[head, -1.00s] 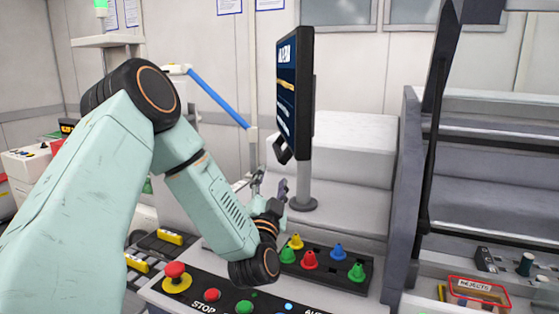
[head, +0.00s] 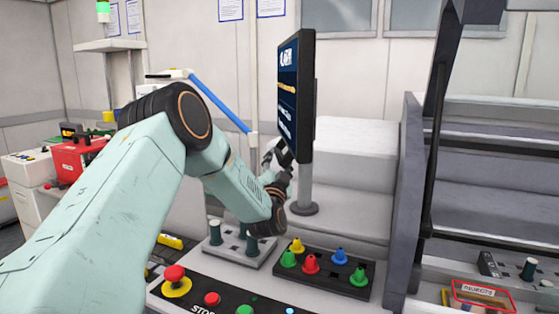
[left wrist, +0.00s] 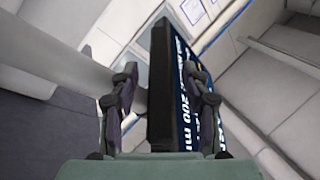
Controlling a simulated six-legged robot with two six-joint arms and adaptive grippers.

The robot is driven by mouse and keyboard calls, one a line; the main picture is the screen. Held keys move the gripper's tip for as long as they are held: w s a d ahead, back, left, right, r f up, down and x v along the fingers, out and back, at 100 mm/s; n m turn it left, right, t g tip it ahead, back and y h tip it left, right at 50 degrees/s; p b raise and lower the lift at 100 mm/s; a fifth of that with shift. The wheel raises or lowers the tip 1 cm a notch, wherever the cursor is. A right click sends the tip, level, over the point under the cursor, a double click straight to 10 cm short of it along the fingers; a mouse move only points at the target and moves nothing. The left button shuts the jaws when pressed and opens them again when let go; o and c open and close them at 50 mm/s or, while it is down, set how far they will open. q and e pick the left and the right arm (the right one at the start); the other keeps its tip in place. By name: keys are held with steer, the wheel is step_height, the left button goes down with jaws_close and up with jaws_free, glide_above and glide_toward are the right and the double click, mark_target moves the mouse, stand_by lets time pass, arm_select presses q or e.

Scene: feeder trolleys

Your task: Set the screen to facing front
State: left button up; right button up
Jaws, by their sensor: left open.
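The screen (head: 288,95) is a thin black-framed monitor on a grey post (head: 304,185). In the head view it stands nearly edge-on, its blue lit face turned to the left. My left gripper (head: 276,157) is at its lower left corner. The left wrist view shows the left gripper (left wrist: 161,78) open, with the screen's dark edge (left wrist: 160,85) between its fingers. The lit face (left wrist: 187,60) is partly behind the right finger. I cannot tell whether either finger touches it. My right gripper is not in view.
Below is a black tray (head: 325,272) of coloured cones. A control panel (head: 225,306) with a red emergency button (head: 174,280) is at the front. A grey trolley wall (head: 403,200) stands to the right, with a rejects bin (head: 482,296) beyond. A red box (head: 78,158) is at left.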

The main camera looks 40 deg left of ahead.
arm_select(q)
steer(key=shift+x, duration=1.05)
steer(key=shift+r, duration=0.15)
jaws_close()
